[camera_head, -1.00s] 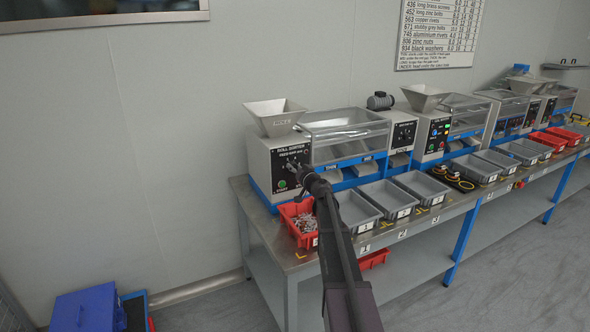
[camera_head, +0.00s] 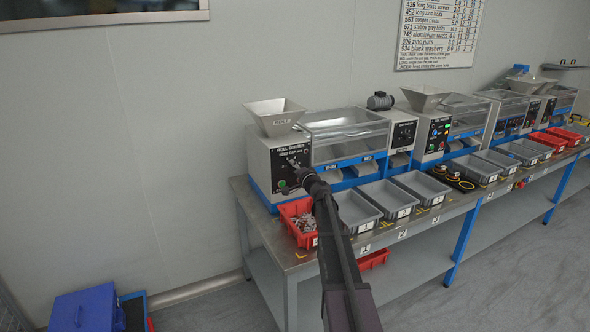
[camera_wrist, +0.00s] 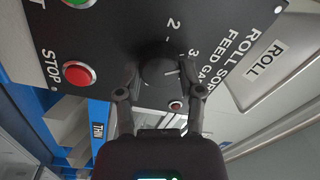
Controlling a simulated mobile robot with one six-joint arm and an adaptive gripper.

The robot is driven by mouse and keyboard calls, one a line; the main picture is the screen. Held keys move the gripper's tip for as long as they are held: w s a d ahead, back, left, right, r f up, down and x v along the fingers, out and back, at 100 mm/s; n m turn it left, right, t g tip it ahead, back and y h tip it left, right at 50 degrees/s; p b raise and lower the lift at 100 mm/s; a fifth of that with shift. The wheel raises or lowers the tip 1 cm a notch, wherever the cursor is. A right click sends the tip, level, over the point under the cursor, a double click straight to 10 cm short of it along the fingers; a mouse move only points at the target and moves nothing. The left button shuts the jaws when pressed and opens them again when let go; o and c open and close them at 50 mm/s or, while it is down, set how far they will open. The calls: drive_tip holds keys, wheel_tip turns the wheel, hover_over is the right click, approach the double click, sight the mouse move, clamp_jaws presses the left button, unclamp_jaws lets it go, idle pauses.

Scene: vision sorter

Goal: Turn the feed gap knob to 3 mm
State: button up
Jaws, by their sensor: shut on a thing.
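The feed gap knob (camera_wrist: 158,70) is a round black knob on the black panel of the roll sorter (camera_head: 280,165). My gripper (camera_wrist: 160,88) is shut on it, one finger on each side. It also shows at the panel in the head view (camera_head: 300,168), where it covers the knob. The printed numbers 2 and 3 show beside the knob in the wrist view. A short white mark on the knob points to the right, near the 3; the exact setting is hard to read. The rest of the scale is hidden or out of view.
A red stop button (camera_wrist: 78,74) and part of a green button (camera_wrist: 78,2) sit left of the knob. A small red light (camera_wrist: 175,106) lies close by the fingers. A red bin (camera_head: 298,228) of parts and grey bins (camera_head: 385,200) stand below.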

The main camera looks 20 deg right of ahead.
drive_tip(key=shift+w+m, duration=0.15)
drive_tip(key=shift+m, duration=0.25)
drive_tip(key=o, duration=1.2)
drive_tip(key=shift+c, duration=0.2)
drive_tip(key=shift+n, duration=0.5)
